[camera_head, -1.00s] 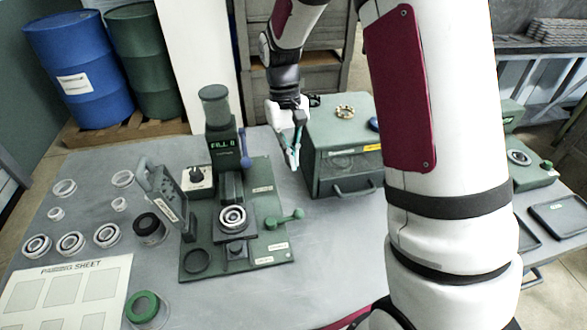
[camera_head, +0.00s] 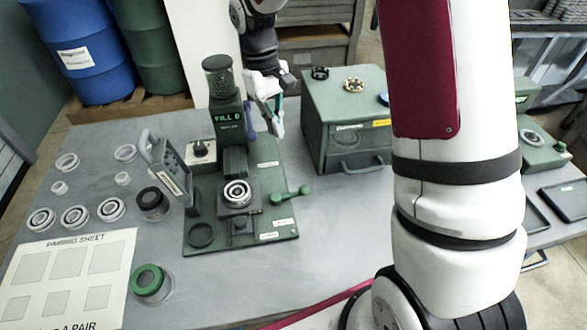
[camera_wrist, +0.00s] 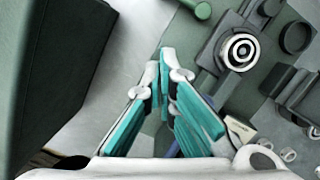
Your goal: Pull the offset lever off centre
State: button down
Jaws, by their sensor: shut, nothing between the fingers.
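A green fixture plate (camera_head: 213,243) carries a column with a display reading "FILL 0". A bearing-like ring (camera_head: 237,193) sits on its central block; the ring also shows in the wrist view (camera_wrist: 240,51). A green lever with ball ends (camera_head: 291,196) lies at the plate's right; part of it shows in the wrist view (camera_wrist: 202,10). I cannot read which is the offset lever. My gripper (camera_head: 279,133) is shut and empty, above the plate's back right, right of the blue handle; its fingertips (camera_wrist: 168,67) show close together.
A green cabinet (camera_head: 340,110) with a drawer stands close right of my gripper. A grey handheld panel (camera_head: 168,172) stands left of the column. Rings, cups and a pairing sheet (camera_head: 65,275) cover the left side.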

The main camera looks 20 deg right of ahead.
aim_at(304, 186)
jog(key=shift+s+f, duration=0.1)
jog(key=p+x, duration=0.1)
jog(key=x, duration=0.8)
jog(key=shift+s+f, duration=0.15)
jog(key=shift+f, duration=0.1)
jog(key=shift+s+d+f+p, duration=0.2)
jog(key=shift+s+p, duration=0.15)
jog(key=shift+s, duration=0.25)
jog(key=shift+s+d+f+p, duration=0.15)
jog(key=shift+s+d+p, duration=0.15)
jog(key=shift+s, duration=0.35)
jog(key=shift+s+d+f+p, duration=0.2)
jog(key=shift+s+p, duration=0.2)
jog(key=shift+s, duration=0.2)
jog(key=shift+s+d+m, duration=0.15)
jog(key=shift+s+m, duration=0.3)
jog(key=shift+m, duration=0.35)
jog(key=shift+s+d+m+y+p, duration=0.15)
jog(key=shift+s+m+y+p, duration=0.4)
jog(key=shift+m, duration=0.55)
jog(key=shift+s+m+y+p, duration=0.25)
jog(key=shift+s+m+p, duration=0.15)
jog(key=shift+s+m, duration=0.85)
jog(key=shift+w+m, duration=0.25)
jog(key=shift+m, duration=0.1)
jog(key=shift+r, duration=0.15)
